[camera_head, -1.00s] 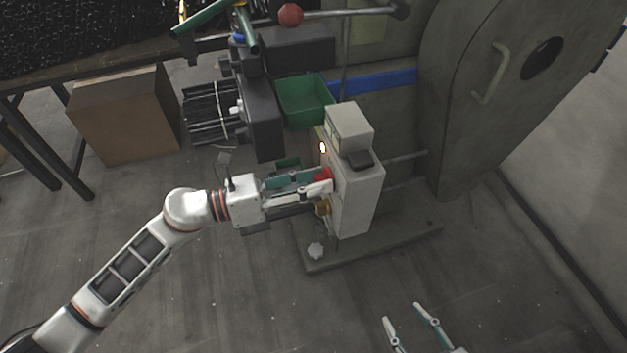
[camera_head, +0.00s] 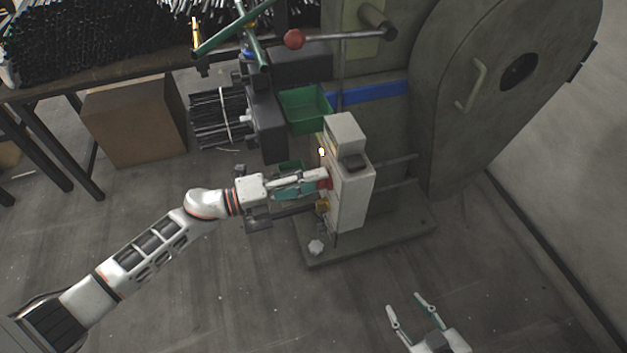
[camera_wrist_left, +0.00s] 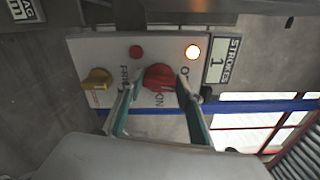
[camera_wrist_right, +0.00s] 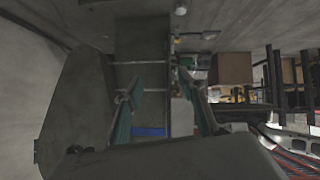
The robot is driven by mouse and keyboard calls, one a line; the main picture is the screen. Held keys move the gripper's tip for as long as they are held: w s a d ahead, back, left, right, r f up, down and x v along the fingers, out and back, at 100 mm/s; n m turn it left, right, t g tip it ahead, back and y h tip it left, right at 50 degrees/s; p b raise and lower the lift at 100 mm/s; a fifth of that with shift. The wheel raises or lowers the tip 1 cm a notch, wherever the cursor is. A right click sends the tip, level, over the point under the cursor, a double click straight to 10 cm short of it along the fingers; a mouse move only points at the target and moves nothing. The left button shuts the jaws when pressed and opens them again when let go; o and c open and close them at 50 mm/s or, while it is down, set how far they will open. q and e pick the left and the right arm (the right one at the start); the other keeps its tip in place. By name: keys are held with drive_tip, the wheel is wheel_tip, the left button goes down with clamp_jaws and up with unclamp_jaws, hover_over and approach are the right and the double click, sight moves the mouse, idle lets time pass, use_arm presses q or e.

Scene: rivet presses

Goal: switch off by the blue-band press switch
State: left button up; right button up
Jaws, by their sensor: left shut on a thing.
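The blue-band press (camera_head: 440,110) is a large grey-green machine with a blue stripe (camera_head: 385,92). Its white control box (camera_head: 352,200) stands on the base plate. In the left wrist view the box's panel (camera_wrist_left: 115,50) carries a red rotary switch (camera_wrist_left: 159,78) with ON and part of another label beside it, a lit lamp (camera_wrist_left: 193,52), a small red button (camera_wrist_left: 136,51) and a yellow knob (camera_wrist_left: 97,80). My left gripper (camera_head: 322,180) is at the panel, its fingers shut on the red switch. My right gripper (camera_head: 410,304) is open and empty above the floor at the lower right.
A lever with a red ball (camera_head: 294,39) and a green bin (camera_head: 305,108) are above and behind the box. A brown carton (camera_head: 135,120) stands left near a table of dark rods (camera_head: 90,45). The floor in front is clear.

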use_arm(q)
drive_tip(key=shift+f+n+p, duration=0.1)
drive_tip(key=shift+n+p, duration=0.4)
drive_tip(key=shift+n, duration=0.8)
use_arm(e)
drive_tip(key=shift+s+f, duration=0.2)
drive_tip(key=shift+s, duration=0.2)
drive_tip(key=shift+d, duration=0.1)
use_arm(q)
drive_tip(key=o, duration=1.1)
use_arm(e)
drive_tip(key=shift+w+r, duration=0.25)
drive_tip(key=shift+w, duration=0.15)
